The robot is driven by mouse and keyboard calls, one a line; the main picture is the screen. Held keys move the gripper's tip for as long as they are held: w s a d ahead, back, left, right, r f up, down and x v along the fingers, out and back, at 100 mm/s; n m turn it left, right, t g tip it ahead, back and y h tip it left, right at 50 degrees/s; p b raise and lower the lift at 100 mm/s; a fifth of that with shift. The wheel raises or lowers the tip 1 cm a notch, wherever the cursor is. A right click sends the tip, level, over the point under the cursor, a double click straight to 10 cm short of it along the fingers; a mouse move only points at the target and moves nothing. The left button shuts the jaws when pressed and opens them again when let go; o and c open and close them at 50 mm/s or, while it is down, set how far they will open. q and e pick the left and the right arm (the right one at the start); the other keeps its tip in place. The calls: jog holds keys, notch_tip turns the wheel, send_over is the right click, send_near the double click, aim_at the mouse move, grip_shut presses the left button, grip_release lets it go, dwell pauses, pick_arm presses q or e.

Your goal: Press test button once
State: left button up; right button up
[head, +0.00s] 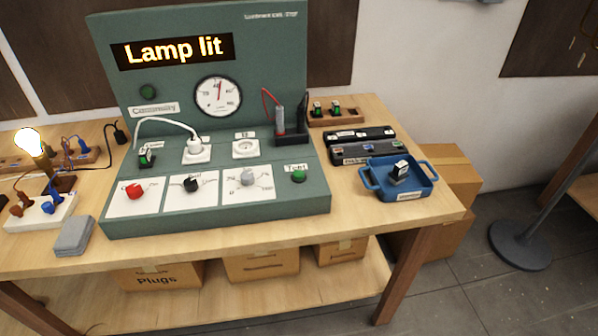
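The green test button (298,176) sits at the right end of the sloped front of the green test panel (320,203), under a small label reading "Test". The panel's display (173,50) reads "Lamp lit". A lamp bulb (28,141) glows at the far left of the table. A white plug with a white cable (194,143) is in the left socket of the panel. Neither of my grippers is in view.
A blue tray (373,185) with a dark item in it stands right of the panel, near black cases (362,151). Red, black and grey knobs (248,177) lie left of the button. A grey block (74,236) lies at the front left. The space directly above the button is clear.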

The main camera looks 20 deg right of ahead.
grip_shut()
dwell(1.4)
